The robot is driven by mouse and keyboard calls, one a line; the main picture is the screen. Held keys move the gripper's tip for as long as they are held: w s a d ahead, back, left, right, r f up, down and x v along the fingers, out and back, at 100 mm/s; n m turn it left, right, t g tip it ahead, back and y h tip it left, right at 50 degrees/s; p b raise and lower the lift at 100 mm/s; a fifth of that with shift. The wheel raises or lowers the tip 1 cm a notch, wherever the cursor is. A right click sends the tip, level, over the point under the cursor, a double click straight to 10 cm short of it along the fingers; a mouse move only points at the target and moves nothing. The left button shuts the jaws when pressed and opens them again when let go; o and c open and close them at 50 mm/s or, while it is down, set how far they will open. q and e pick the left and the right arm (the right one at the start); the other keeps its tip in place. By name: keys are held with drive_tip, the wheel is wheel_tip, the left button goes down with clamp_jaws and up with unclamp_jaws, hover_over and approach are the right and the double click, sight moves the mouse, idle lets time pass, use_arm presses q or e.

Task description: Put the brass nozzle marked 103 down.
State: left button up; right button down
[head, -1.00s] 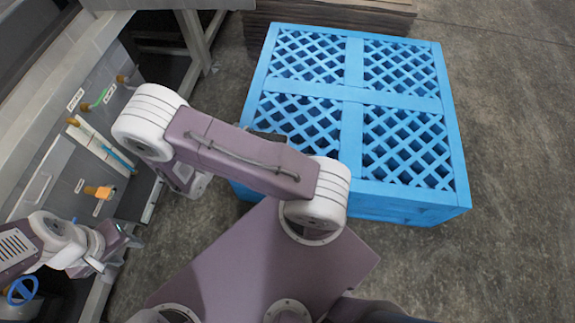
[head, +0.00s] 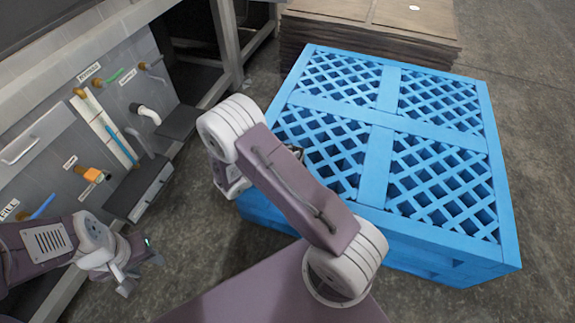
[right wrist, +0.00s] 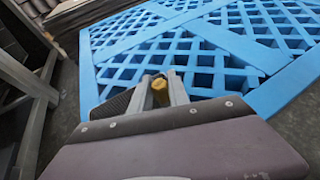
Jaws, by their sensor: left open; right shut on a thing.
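A brass nozzle (right wrist: 159,91) sits between the two grey fingers of my right gripper (right wrist: 160,84) in the right wrist view. That gripper is shut on it. No marking on the nozzle can be read. Behind the fingers lies the lattice top of a blue crate or pallet (right wrist: 215,40); I cannot tell how far above it the nozzle is. In the head view my right gripper is mostly hidden behind my own arm, over the left part of the blue pallet (head: 378,160). My left gripper (head: 140,268) is open and empty at lower left, in front of the wall panel.
A grey wall panel (head: 60,150) with labelled pipes, an orange fitting (head: 92,174) and small grey shelves (head: 150,190) stands at left. A stack of brown sheets (head: 375,30) lies behind the pallet. Concrete floor (head: 530,90) is clear at right.

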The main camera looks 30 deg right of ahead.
drive_tip(key=shift+w+d+f, duration=0.3)
drive_tip(key=shift+w+f, duration=0.35)
drive_tip(key=shift+w, duration=0.05)
drive_tip(key=shift+w+d, duration=0.1)
drive_tip(key=shift+w, duration=0.2)
wheel_tip(320, 180, down, 4)
drive_tip(key=b, duration=0.3)
drive_tip(key=shift+f+b, duration=0.2)
drive_tip(key=shift+b, duration=0.2)
drive_tip(key=shift+r, duration=0.25)
use_arm(q)
wheel_tip(320, 180, down, 4)
drive_tip(key=shift+f, duration=0.2)
use_arm(e)
drive_tip(key=shift+f, duration=0.1)
drive_tip(key=c, duration=1.5)
unclamp_jaws()
drive_tip(key=shift+c, duration=0.2)
